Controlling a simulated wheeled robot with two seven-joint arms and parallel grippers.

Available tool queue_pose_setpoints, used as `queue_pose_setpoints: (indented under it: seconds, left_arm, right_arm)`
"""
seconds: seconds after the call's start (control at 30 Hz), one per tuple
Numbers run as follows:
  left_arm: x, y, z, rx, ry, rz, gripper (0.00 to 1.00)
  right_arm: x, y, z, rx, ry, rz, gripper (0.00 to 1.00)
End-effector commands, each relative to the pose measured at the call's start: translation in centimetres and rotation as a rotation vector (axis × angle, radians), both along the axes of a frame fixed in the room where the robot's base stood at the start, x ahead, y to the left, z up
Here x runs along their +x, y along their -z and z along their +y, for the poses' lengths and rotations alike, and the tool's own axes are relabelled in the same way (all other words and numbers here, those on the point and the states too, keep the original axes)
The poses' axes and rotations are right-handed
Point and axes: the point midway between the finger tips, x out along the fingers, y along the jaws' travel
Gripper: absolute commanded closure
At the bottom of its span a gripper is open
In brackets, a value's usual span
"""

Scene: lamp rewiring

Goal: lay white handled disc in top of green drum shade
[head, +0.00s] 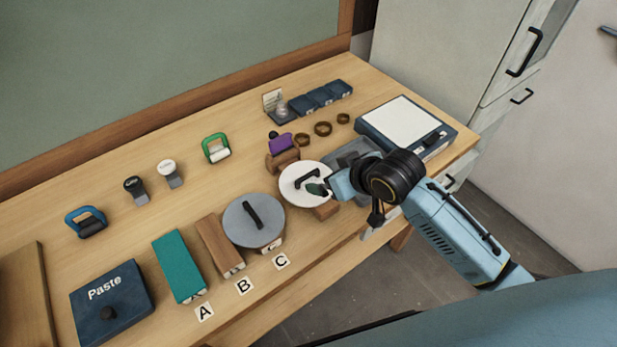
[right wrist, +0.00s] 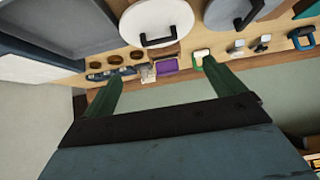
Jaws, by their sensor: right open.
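The white handled disc (head: 297,190) is a flat round plate with a black bar handle, lying on a brown wooden support near the table's front edge. It also shows in the right wrist view (right wrist: 175,14). My right gripper (head: 318,188) is open and empty; a green fingertip overlaps the disc's right side in the head view. In the right wrist view its two green fingers (right wrist: 163,70) are spread apart, with the disc beyond them. Contact cannot be told. No green drum shade is clearly recognisable; a teal block (head: 178,266) lies by label A. My left gripper is out of view.
A grey handled disc (head: 241,228) lies left of the white one, by label C. A brown block (head: 221,244) is by B. A Paste box (head: 112,300) stands front left. A grey tray and a white-topped box (head: 402,122) are at right.

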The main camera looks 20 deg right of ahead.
Motion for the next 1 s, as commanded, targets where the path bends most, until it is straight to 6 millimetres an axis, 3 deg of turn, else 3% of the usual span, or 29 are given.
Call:
queue_pose_setpoints:
  seconds: [0.3,0.67,1.0]
  left_arm:
    - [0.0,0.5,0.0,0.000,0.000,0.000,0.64]
    - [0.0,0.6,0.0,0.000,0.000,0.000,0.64]
    - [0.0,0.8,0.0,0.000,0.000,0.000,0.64]
  right_arm:
    - [3.5,4.1,1.4,0.002,0.000,0.004,0.05]
    - [5.3,5.9,2.0,0.001,0.000,0.001,0.05]
    - [7.8,8.9,2.8,0.002,-0.001,0.002,0.05]
